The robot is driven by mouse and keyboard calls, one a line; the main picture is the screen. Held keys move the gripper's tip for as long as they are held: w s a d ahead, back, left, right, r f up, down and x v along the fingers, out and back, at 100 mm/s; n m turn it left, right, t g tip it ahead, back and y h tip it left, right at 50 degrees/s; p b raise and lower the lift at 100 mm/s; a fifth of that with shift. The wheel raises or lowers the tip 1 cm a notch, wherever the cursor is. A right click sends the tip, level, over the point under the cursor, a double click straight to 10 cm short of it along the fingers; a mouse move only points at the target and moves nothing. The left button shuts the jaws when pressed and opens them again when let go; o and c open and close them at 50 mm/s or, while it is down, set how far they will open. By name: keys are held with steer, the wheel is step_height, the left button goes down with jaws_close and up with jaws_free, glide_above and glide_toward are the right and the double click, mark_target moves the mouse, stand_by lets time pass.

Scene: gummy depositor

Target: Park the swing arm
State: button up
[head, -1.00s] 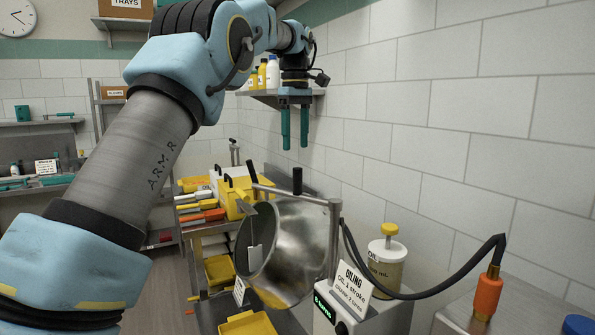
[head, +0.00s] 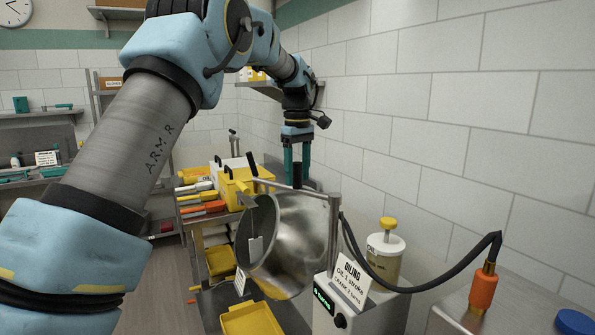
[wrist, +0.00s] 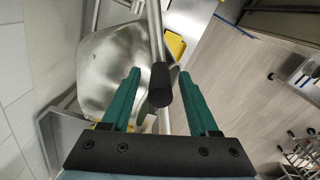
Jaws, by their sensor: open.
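The swing arm (head: 312,195) is a metal bar across the top of the shiny steel pan (head: 300,235), joined to an upright post (head: 334,235) at its right. A black upright grip (head: 297,176) stands on the bar. In the wrist view, this black grip (wrist: 160,85) shows end-on between the two green fingers, with clear gaps to both. My gripper (head: 297,180) is open and comes down from above around the grip. The steel pan also shows below in the wrist view (wrist: 112,65). The fingertips partly blend with the grip in the head view.
An oiling unit with a sign (head: 350,280) and a yellow-topped jar (head: 386,250) stands at the right front of the pan. A black hose (head: 430,287) runs to an orange fitting (head: 484,287). Yellow bins (head: 240,190) stand behind left. The tiled wall is close on the right.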

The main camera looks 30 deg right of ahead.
jaws_close()
stand_by(0.5)
stand_by(0.9)
